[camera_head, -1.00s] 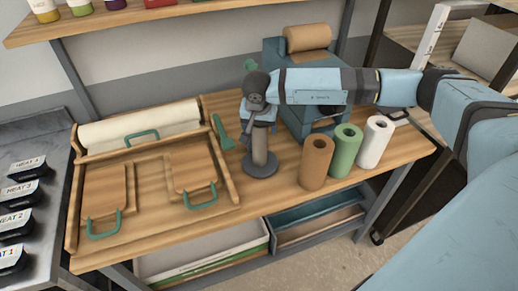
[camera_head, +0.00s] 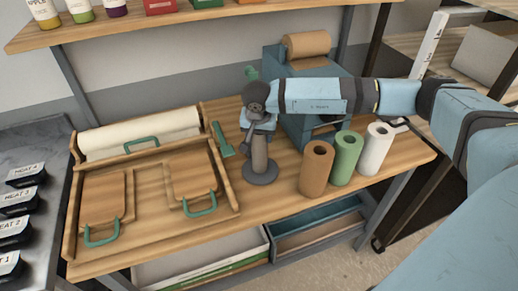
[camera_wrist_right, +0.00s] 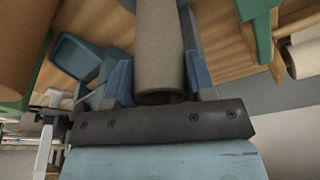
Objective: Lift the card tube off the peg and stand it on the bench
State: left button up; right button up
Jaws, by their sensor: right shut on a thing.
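The card tube (camera_head: 259,153) is a narrow grey-brown cylinder. It stands upright over a round dark base (camera_head: 260,173) on the bench (camera_head: 300,207); the peg itself is hidden. My right gripper (camera_head: 258,130) is shut on the upper part of the tube, coming from above. In the right wrist view the tube (camera_wrist_right: 160,45) lies between the two blue fingers, and its open end shows near the palm. In the head view I see no clear gap between the tube and the base. My left gripper is not in view.
Brown (camera_head: 316,168), green (camera_head: 345,158) and white (camera_head: 375,148) rolls stand close to the right of the base. A blue dispenser (camera_head: 300,125) stands behind. A wooden tray (camera_head: 232,190) with boards lies left. Some bare bench shows in front of the base.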

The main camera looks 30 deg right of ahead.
jog(key=shift+r+p, duration=0.5)
jog(key=shift+r, duration=0.55)
jog(key=shift+r+p, duration=0.5)
jog(key=shift+r, duration=0.65)
jog(key=shift+r+p, duration=0.55)
jog(key=shift+r, duration=0.65)
notch_tip(320, 180, up, 10)
jog(key=p, duration=0.4)
jog(key=shift+f, duration=0.15)
jog(key=shift+s, duration=0.1)
